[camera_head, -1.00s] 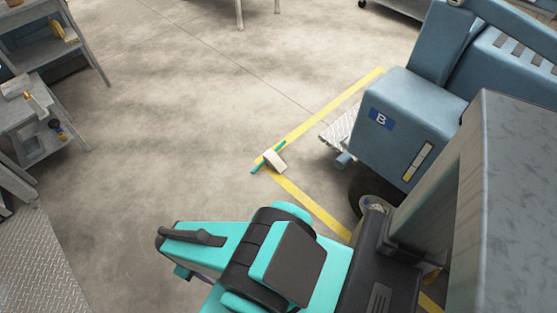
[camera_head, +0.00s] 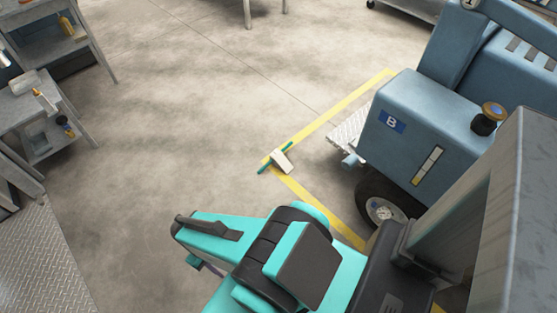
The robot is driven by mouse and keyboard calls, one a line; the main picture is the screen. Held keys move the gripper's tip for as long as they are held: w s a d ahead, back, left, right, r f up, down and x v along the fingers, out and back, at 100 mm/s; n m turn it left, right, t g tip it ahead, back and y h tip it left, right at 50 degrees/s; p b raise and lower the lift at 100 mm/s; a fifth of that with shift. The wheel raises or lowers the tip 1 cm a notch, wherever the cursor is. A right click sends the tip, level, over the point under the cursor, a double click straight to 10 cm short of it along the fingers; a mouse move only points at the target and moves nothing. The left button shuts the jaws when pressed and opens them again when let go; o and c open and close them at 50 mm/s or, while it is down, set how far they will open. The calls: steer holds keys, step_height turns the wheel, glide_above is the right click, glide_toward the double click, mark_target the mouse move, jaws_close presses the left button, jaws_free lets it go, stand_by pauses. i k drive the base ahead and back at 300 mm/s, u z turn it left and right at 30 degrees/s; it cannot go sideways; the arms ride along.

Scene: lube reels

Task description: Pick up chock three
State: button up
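A pale wedge-shaped chock (camera_head: 283,162) with a thin teal bar lies on the floor at the corner of the yellow lines, in the middle of the view. No number can be read on it, so I cannot tell whether it is chock three. My teal and black arm is folded in the lower middle, nearer than the chock and apart from it. My gripper's fingers do not show.
Grey shelving (camera_head: 45,40) and a low bench (camera_head: 35,112) line the left. The floor between is clear.

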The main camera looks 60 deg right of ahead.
mark_target(277, 159)
steer(key=u, duration=0.05)
steer(key=i, duration=1)
steer(key=z, duration=0.05)
